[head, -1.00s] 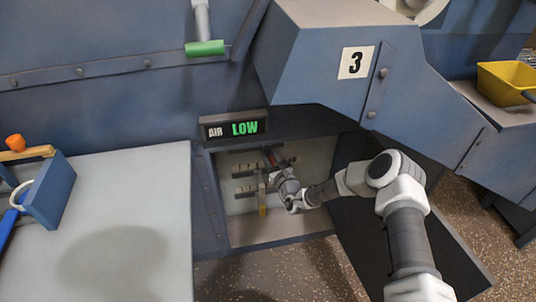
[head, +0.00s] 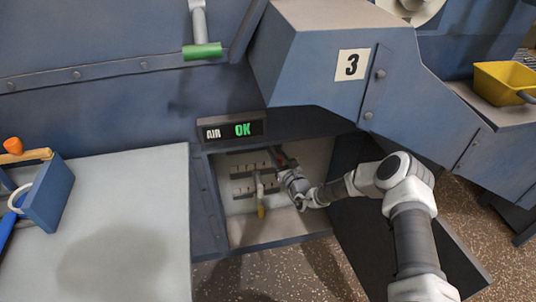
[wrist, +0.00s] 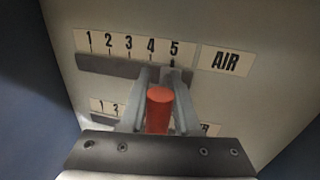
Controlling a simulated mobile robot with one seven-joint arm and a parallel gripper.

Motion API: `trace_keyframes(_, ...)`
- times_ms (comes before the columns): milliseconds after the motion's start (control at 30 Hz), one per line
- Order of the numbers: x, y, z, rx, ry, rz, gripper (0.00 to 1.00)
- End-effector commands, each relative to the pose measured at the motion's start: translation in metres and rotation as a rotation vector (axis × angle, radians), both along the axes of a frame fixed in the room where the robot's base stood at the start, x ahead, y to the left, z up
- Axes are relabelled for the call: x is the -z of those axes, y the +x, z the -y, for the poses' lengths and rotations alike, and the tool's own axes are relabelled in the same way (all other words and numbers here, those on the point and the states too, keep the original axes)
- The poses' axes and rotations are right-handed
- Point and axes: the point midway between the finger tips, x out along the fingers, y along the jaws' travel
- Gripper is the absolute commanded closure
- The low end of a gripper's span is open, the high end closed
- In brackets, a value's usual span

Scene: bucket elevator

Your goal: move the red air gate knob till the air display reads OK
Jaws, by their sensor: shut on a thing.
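The air display (head: 233,130) above the open cabinet reads "AIR OK" in the head view. The red air gate knob (wrist: 159,110) is between the two fingers of my gripper (wrist: 155,105) in the wrist view, and the gripper is shut on it. The knob stands below the 5 mark of the upper scale (wrist: 130,47), beside the AIR label (wrist: 226,60). In the head view my gripper (head: 284,166) is inside the cabinet at the right end of the upper slot, and it mostly hides the knob there.
A lower scale (wrist: 105,106) with a yellow-ended lever (head: 260,195) is below the upper one. The cabinet's dark door (head: 375,200) hangs open at the right, behind my arm. A grey table (head: 110,220) stands at the left, and a yellow bin (head: 500,80) at the far right.

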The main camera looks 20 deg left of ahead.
Motion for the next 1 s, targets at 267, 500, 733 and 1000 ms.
trace_keyframes(267,0.005,0.002,0.007,0.009,-0.006,-0.008,0.66)
trace_keyframes(500,0.003,0.002,0.005,0.007,-0.003,-0.005,0.39)
trace_keyframes(733,0.001,0.0,0.006,0.005,-0.002,-0.004,0.39)
trace_keyframes(1000,-0.001,-0.031,0.036,0.007,-0.003,-0.008,0.39)
